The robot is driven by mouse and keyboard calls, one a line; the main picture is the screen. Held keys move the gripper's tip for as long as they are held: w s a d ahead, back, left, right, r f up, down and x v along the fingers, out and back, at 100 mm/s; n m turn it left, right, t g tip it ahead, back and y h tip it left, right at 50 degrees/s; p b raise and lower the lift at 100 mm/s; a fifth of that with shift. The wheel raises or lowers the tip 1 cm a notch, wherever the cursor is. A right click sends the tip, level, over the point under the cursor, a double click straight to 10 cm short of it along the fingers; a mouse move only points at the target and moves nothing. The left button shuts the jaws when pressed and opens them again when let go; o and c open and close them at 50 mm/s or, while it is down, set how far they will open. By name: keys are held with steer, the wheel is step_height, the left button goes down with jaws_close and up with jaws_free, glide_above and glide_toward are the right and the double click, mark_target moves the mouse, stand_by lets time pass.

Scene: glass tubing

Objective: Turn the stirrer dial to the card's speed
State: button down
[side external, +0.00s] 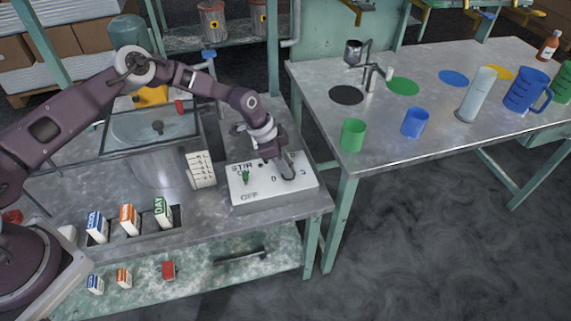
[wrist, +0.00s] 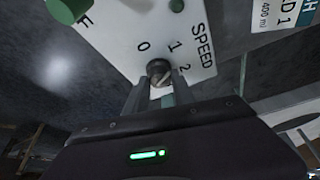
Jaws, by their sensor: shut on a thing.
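The stirrer box (side external: 245,186) is a white panel marked STIR and OFF on the left bench. In the wrist view its face (wrist: 125,30) reads SPEED with the marks 0, 1 and 2. The dark round dial (wrist: 158,70) sits below the numbers, with a pale line on it. My gripper (wrist: 159,82) is shut on the dial, one finger on each side; in the side view my gripper (side external: 288,176) comes down on the box's right part. A white card (side external: 201,170) with lines stands left of the box; its writing is too small to read. Part of a card (wrist: 280,15) reads "400 ml".
A green switch (side external: 246,177) stands on the box's left part. A glass-topped tank (side external: 150,130) stands behind the card. Small labelled blocks (side external: 128,219) stand in a tray at front left. Cups, a jug (side external: 525,90) and coloured discs are on the right table.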

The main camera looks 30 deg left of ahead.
steer(key=shift+s+a+f, duration=0.1)
steer(key=c, duration=1.1)
jaws_free()
steer(key=shift+o, duration=0.2)
steer(key=v, duration=0.7)
